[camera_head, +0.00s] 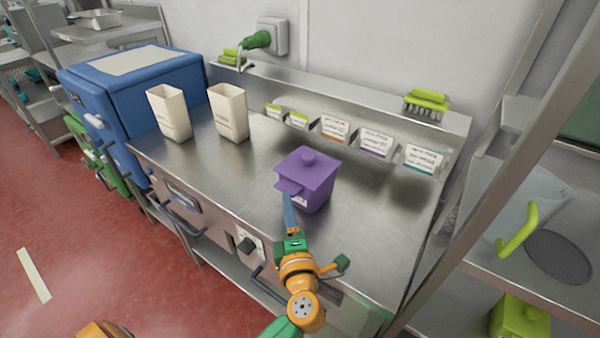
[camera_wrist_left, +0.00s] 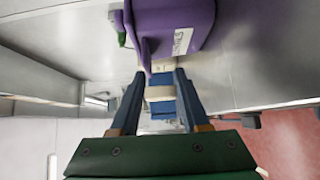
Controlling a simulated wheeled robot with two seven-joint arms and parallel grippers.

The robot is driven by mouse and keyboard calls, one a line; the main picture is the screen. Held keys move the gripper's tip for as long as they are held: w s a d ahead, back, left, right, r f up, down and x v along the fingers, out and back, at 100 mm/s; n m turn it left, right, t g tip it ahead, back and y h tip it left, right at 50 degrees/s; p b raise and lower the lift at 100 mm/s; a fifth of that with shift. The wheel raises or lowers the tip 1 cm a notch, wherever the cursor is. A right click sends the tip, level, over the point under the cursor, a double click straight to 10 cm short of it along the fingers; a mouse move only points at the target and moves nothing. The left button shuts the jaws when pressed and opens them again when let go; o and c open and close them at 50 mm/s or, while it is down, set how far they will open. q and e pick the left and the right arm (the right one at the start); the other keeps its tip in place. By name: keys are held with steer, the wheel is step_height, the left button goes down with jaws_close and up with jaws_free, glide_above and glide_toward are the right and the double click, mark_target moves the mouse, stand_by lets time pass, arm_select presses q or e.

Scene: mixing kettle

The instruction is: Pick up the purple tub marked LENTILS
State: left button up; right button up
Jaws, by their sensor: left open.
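The purple tub (camera_head: 309,178) stands upright and lidded on the steel counter, with a knob on its lid and a handle tab at its near left side. Its white label is mostly hidden in the head view. In the left wrist view the tub (camera_wrist_left: 175,22) fills the top, its label turned and only partly readable. My left gripper (camera_head: 288,198) is at the tub's near side, by the tab. In the wrist view its two blue fingers (camera_wrist_left: 160,76) are apart, with the tab's end near the left fingertip; contact cannot be told. My right gripper is not in view.
Two cream containers (camera_head: 229,112) stand at the counter's back left, beside a blue cabinet (camera_head: 135,85). Several labelled cards (camera_head: 376,144) line the back ledge, under a green brush (camera_head: 427,101). A clear jug (camera_head: 530,200) stands on the right. Counter right of the tub is clear.

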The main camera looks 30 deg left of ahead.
arm_select(q)
steer(key=shift+w+a+r, duration=0.15)
steer(key=shift+w+r, duration=0.05)
steer(key=shift+r, duration=0.2)
steer(key=x, duration=0.2)
steer(key=p+x, duration=0.1)
steer(key=shift+w+r, duration=0.3)
steer(key=shift+w, duration=0.05)
steer(key=shift+s+d+r, duration=0.2)
steer(key=shift+d, duration=0.05)
jaws_close()
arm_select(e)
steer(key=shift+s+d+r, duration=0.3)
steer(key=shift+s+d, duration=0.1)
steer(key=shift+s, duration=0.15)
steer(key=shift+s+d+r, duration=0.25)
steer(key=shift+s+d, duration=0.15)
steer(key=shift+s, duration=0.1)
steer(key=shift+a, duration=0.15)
arm_select(q)
steer(key=shift+w, duration=0.1)
